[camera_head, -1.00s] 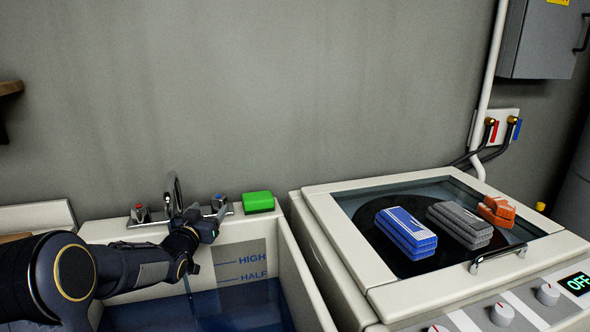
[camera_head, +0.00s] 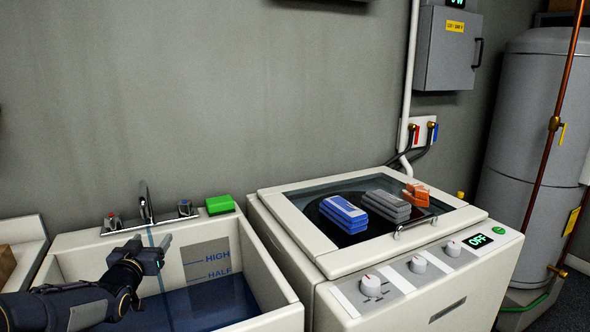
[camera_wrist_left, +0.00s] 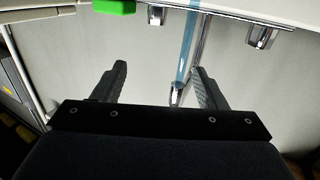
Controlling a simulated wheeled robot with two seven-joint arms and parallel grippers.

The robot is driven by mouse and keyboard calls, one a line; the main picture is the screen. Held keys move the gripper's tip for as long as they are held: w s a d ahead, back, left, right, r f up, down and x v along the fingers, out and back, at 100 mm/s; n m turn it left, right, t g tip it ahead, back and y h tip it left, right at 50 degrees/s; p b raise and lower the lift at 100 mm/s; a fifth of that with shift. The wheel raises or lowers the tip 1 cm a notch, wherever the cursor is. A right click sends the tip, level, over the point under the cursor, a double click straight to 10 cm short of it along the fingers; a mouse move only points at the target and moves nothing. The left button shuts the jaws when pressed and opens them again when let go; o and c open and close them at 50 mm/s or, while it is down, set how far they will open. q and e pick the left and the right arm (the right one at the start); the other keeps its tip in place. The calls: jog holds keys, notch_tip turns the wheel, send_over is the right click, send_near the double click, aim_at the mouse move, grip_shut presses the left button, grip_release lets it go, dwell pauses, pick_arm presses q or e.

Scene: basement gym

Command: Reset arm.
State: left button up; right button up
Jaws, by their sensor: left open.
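My left gripper (camera_head: 151,254) is over the sink basin, in front of the faucet, in the head view. In the left wrist view its two fingers (camera_wrist_left: 158,84) stand wide apart with nothing held between them. The faucet (camera_head: 147,205) has a curved spout, and a stream of water falls from it into the sink. The spout and the blue stream also show beyond the fingers in the left wrist view (camera_wrist_left: 188,50). My right gripper is in neither view.
The sink (camera_head: 262,268) holds blue water below the HALF mark. A green block (camera_head: 220,204) sits on its rear rim. A white washer (camera_head: 330,262) stands to the right, with blue, grey and orange stacks on its glass lid. A grey tank (camera_head: 530,130) stands far right.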

pick_arm(q)
jog(key=s+d+r+n+g+p, duration=0.1)
jog(key=s+r+g+p, duration=0.2)
jog(key=s, duration=0.4)
jog(key=s+d+r+n+g+p, duration=0.2)
jog(key=s+r+p, duration=0.1)
jog(key=s, duration=0.5)
jog(key=s+d+g+h+p, duration=0.1)
jog(key=s+d, duration=0.3)
jog(key=s, duration=0.4)
jog(key=s+d+f+m+g+h+p, duration=0.1)
jog(key=s+d+g+h+p, duration=0.1)
jog(key=s, duration=0.7)
jog(key=s+d+f+m+g+h+p, duration=0.1)
jog(key=s+d+g, duration=0.3)
jog(key=s, duration=0.5)
jog(key=shift+d+p, duration=0.85)
jog(key=shift+d, duration=0.3)
